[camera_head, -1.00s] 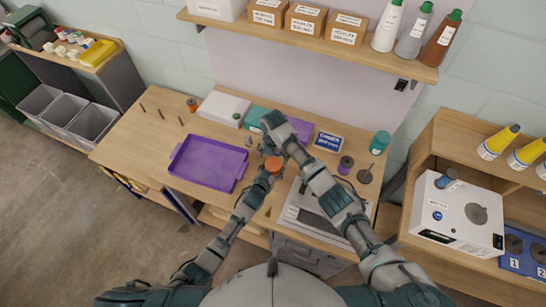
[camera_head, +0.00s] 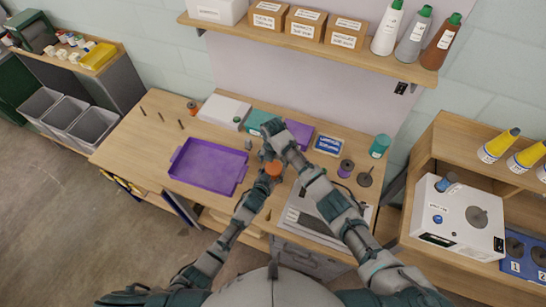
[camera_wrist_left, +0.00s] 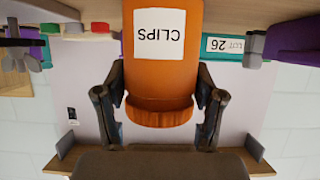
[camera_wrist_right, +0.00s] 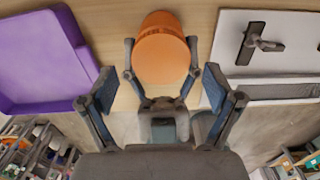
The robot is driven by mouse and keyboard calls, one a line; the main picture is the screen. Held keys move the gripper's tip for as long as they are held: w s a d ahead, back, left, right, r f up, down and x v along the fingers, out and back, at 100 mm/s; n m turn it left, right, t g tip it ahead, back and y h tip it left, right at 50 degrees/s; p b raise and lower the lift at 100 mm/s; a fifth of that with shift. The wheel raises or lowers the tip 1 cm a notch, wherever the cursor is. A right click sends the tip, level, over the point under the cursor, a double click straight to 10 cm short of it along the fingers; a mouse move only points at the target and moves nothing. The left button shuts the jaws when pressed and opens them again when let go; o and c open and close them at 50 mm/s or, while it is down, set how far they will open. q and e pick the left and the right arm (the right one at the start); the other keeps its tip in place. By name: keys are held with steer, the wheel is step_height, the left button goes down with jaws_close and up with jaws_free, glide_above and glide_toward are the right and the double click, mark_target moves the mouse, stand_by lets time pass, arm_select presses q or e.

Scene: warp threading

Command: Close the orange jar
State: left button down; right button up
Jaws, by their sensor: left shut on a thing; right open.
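In the right wrist view a round orange top (camera_wrist_right: 161,58) faces the camera; I cannot tell whether this lid is fully seated. My right gripper (camera_wrist_right: 158,88) is open and empty, its fingers spread short of the jar. It also shows in the head view (camera_head: 270,129).
A purple tray (camera_head: 208,166) lies on the table to the left. A grey-white case (camera_head: 300,215) lies to the right, below my right arm. The shelf (camera_head: 320,48) overhangs the bench.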

arm_select(q)
steer(key=shift+f, duration=0.1)
arm_select(e)
steer(key=shift+f, duration=1.3)
steer(key=c, duration=1.2)
steer(key=o, duration=1.3)
steer(key=shift+r, duration=0.15)
steer(key=shift+r, duration=2.15)
steer(key=shift+o, duration=0.5)
